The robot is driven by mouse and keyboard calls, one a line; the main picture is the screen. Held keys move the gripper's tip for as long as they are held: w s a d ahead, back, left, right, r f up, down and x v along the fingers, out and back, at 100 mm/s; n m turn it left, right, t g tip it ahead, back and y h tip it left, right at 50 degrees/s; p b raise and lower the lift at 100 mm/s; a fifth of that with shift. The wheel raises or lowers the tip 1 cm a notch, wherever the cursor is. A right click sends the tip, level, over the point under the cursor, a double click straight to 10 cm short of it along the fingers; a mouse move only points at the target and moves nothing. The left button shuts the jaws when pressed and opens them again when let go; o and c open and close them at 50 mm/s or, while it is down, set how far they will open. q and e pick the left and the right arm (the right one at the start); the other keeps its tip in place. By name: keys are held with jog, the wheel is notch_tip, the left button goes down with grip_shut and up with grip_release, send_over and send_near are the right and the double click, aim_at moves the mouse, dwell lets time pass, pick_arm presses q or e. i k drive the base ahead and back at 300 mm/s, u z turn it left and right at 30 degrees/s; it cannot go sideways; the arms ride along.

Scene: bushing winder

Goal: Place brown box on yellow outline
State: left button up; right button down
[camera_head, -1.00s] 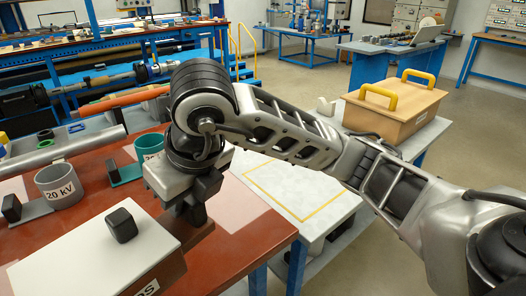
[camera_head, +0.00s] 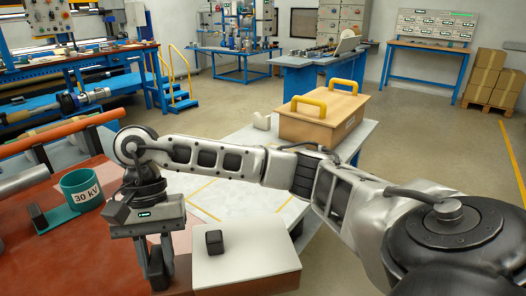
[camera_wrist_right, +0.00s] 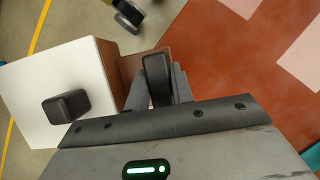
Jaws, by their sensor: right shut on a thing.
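The brown box (camera_head: 250,262) has a white top with a black knob (camera_head: 214,241). It is low in the head view, at the edge of the red-brown table. My right gripper (camera_head: 160,268) points down at its left side and is shut on it. The yellow outline (camera_head: 203,187) is on the pale table beyond the box, partly hidden by my right arm. My left gripper is out of view.
A tan box with yellow handles (camera_head: 322,130) stands at the back of the pale table. A green 30 kV cup (camera_head: 82,190) and orange-red tube (camera_head: 60,130) are at left. Floor on the right is open, with stacked cartons (camera_head: 488,78) far off.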

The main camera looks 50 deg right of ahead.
aim_at(261, 190)
jog(key=u, duration=2.95)
jog(key=k, duration=1.95)
jog(key=z, duration=2.45)
